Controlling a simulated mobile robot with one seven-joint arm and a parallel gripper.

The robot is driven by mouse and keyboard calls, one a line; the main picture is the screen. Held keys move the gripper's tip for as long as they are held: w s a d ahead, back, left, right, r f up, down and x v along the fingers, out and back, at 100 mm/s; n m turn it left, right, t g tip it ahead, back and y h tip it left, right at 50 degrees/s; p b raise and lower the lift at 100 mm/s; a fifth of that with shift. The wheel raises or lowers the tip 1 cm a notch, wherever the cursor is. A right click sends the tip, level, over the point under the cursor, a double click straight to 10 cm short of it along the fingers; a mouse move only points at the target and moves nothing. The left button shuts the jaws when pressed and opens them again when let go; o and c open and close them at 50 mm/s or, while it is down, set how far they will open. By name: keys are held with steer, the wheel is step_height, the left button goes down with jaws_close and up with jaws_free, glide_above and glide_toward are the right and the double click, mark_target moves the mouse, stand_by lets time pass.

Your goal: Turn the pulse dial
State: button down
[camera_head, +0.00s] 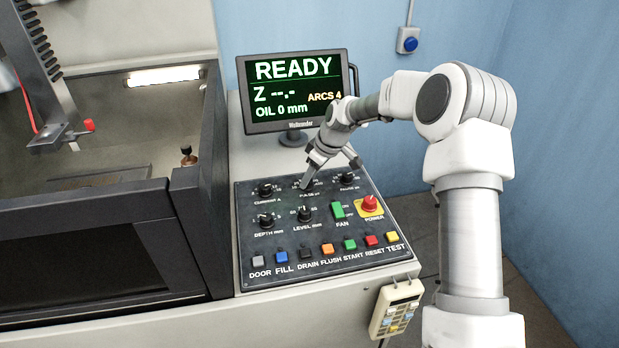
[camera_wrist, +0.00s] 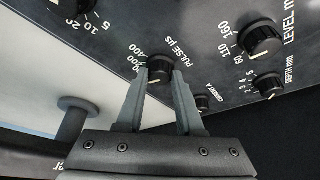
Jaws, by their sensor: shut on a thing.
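The pulse dial (camera_wrist: 160,66) is a black knob with a pale pointer mark, labelled PULSE µs, in the wrist view. My gripper (camera_wrist: 162,80) has its two grey fingers on either side of this knob and is shut on it. In the head view my gripper (camera_head: 306,184) reaches down to the top middle of the black control panel (camera_head: 325,240), where its fingers cover most of the pulse dial. The numbers 200 and 400 show beside the knob in the wrist view. The exact pointer setting is hard to read.
The current dial (camera_head: 265,188) and pause dial (camera_head: 347,181) flank the pulse dial. The level dial (camera_head: 304,214) and depth dial (camera_head: 266,220) are below. The monitor (camera_head: 297,90) behind reads READY. A red power button (camera_head: 370,203) and several coloured buttons sit lower.

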stand_by(0.3)
steer(key=c, duration=0.5)
jaws_free()
steer(key=shift+c, duration=0.2)
steer(key=shift+r, duration=0.15)
steer(key=v, duration=1.7)
steer(key=shift+r, duration=0.15)
